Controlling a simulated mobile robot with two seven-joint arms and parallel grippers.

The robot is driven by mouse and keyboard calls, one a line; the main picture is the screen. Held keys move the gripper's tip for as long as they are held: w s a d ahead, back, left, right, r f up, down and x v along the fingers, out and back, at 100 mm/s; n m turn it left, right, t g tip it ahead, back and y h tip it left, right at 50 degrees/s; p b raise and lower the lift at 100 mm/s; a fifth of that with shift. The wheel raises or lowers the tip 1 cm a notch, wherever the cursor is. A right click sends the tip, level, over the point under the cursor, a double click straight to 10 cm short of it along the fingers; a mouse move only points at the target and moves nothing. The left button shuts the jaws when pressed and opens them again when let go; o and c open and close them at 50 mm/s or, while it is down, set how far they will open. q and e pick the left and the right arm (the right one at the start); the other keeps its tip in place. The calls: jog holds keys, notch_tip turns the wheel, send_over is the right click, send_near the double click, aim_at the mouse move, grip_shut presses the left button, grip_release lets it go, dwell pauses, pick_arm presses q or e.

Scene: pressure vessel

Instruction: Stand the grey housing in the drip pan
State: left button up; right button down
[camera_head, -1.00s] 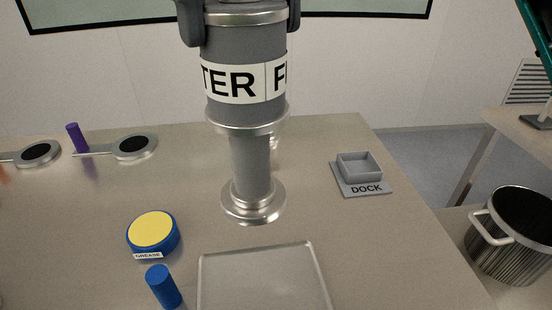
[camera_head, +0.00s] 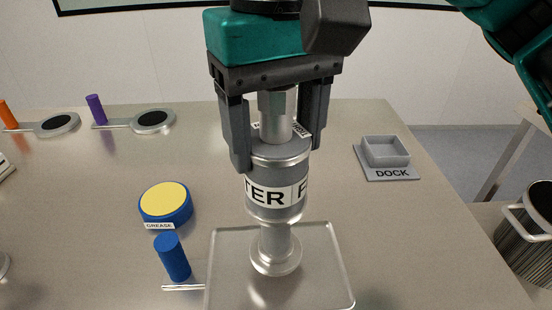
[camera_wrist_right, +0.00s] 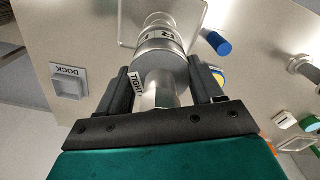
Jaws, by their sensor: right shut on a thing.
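The grey housing (camera_head: 262,207) is an upright cylinder with a white lettered band, a narrower stem and a round metal foot. My right gripper (camera_head: 278,150) points down and is shut on its upper part. In the right wrist view the gripper (camera_wrist_right: 158,76) has its fingers either side of the housing (camera_wrist_right: 165,43), near a metal neck with a TIGHT label. The drip pan (camera_head: 331,287) is a shallow, clear-looking square tray. The foot appears within the pan's outline, towards its back; I cannot tell whether it touches the pan. My left gripper is out of view.
A grease tin (camera_head: 165,201) and a blue-handled tool (camera_head: 172,257) lie left of the pan. The grey dock (camera_head: 388,158) stands to the right behind it. A metal pot (camera_head: 529,232) is at far right. The table between pan and dock is clear.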

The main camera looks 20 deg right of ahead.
jog(key=shift+f, duration=1.8)
jog(key=shift+f+b, duration=0.15)
jog(key=shift+b, duration=0.25)
jog(key=shift+c, duration=0.8)
grip_release()
notch_tip(320, 180, up, 12)
jog(key=shift+r+p, duration=0.25)
jog(key=shift+p, duration=0.95)
